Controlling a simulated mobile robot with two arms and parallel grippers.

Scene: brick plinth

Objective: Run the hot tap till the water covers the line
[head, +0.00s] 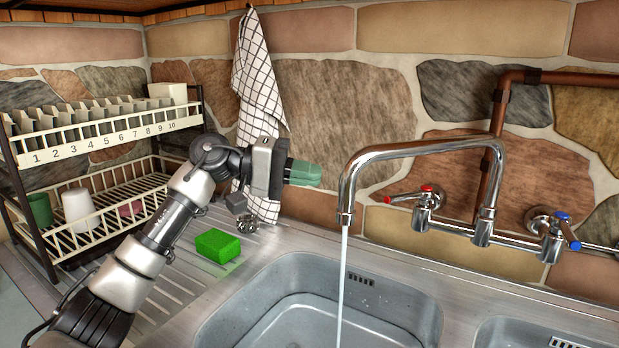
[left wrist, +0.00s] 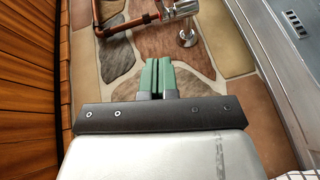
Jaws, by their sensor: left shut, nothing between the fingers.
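The chrome tap (head: 420,155) stands behind the sink, and a stream of water (head: 342,285) runs from its spout into the left basin (head: 400,300). Its red-marked handle (head: 412,194) sits on the left and its blue-marked handle (head: 566,231) on the right. My left gripper (head: 305,172) is shut and empty, its green fingers pointing right, left of the spout and apart from the red handle. The left wrist view also shows the shut green fingers (left wrist: 158,75). I cannot make out a line or the water level in the basin. My right gripper is not in view.
A green sponge (head: 217,245) lies on the draining board (head: 180,285). A dish rack (head: 100,120) with numbered slots and cups stands at the left. A checked towel (head: 262,100) hangs behind my left arm. A copper pipe (head: 497,130) runs up the stone wall.

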